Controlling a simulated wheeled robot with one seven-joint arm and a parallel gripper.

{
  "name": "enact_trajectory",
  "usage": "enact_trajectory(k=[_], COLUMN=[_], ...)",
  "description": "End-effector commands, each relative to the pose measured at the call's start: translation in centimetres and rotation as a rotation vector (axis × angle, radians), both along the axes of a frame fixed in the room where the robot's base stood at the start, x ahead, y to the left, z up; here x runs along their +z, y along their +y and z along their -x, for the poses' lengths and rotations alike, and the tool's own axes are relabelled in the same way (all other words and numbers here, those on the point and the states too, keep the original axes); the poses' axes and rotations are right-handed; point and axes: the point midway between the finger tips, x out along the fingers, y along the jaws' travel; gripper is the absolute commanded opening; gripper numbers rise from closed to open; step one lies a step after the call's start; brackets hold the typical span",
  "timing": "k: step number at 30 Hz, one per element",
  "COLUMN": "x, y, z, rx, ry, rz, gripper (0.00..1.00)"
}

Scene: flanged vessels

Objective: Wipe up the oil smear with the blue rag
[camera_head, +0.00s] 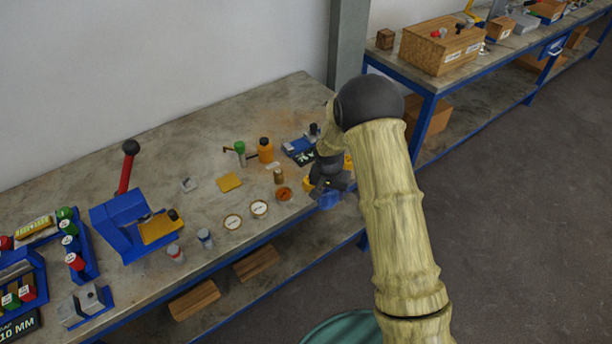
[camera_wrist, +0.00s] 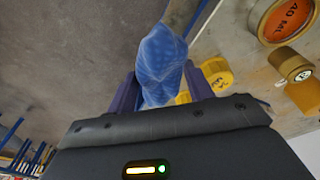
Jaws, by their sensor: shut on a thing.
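The blue rag (camera_wrist: 162,62) hangs crumpled between the two fingers of my gripper (camera_wrist: 160,90) in the wrist view. My gripper is shut on it. In the head view my gripper (camera_head: 329,184) is at the bench's front edge near its right end, and the rag (camera_head: 328,201) shows as a small blue patch below the fingers. I cannot tell whether the rag touches the bench. I cannot make out the oil smear for certain in either view; my arm hides part of the bench's right end.
An orange round piece marked 40 ML (camera_wrist: 286,20) and a brass piece (camera_wrist: 293,66) stand close by. A blue press (camera_head: 122,220) stands left. Floor lies beyond the front edge.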

Motion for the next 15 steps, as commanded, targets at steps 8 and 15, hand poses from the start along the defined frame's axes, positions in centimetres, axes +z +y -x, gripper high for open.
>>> enact_trajectory(k=[8,15], x=[-8.0,-11.0], y=[-6.9,-9.5], z=[5.6,9.7], rx=[0.164,0.267], ry=[0.012,0.014], rz=[-0.005,-0.030], gripper=[0.33,0.33])
